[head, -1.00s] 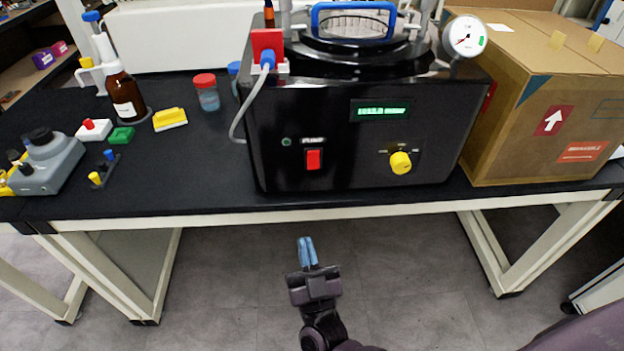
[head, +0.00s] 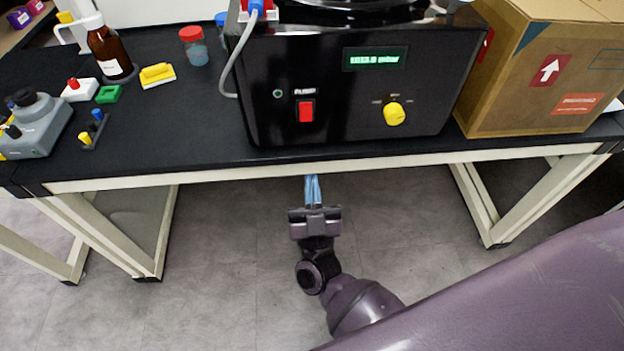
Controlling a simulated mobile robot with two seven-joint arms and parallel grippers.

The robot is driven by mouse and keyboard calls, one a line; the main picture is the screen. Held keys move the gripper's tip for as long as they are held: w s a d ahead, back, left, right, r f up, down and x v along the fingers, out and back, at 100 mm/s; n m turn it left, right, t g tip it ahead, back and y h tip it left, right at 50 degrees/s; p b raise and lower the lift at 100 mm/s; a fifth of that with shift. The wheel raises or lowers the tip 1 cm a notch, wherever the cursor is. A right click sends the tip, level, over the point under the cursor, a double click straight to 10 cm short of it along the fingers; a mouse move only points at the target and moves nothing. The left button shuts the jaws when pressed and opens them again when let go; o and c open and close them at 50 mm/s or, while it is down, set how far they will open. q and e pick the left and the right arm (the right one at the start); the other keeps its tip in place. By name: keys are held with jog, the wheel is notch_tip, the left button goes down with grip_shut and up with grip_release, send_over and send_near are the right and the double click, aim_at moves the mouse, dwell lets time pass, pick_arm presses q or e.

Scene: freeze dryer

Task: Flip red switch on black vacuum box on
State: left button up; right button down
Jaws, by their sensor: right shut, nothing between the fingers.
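The black vacuum box (head: 270,122) stands on the black bench. Its front panel carries the red switch (head: 306,111) under the "PUMP" label, with a small round indicator to the left. A green display (head: 375,58) and a yellow knob (head: 394,113) are to the right of the switch. My right gripper (head: 313,181) is in front of the bench edge, below the red switch and apart from it. Its blue fingers are shut together and empty, pointing up toward the bench edge. My left gripper is not in view.
A cardboard box (head: 530,85) stands right of the vacuum box. A grey hose (head: 232,70) hangs at its left side. A brown bottle (head: 110,50), a red-capped jar (head: 195,46) and small coloured items are on the left. The bench's pale front rail (head: 220,174) lies just above my right gripper.

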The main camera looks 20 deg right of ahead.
aim_at(306, 115)
jog(key=w+r, duration=0.1)
jog(key=w, duration=0.2)
jog(key=w+d+r, duration=0.1)
jog(key=w, duration=0.1)
jog(key=w+d+r, duration=0.1)
jog(key=w+r, duration=0.1)
jog(key=w, duration=0.1)
jog(key=shift+w+d, duration=0.25)
jog(key=shift+w, duration=0.1)
jog(key=shift+w+d, duration=0.1)
jog(key=shift+w, duration=0.25)
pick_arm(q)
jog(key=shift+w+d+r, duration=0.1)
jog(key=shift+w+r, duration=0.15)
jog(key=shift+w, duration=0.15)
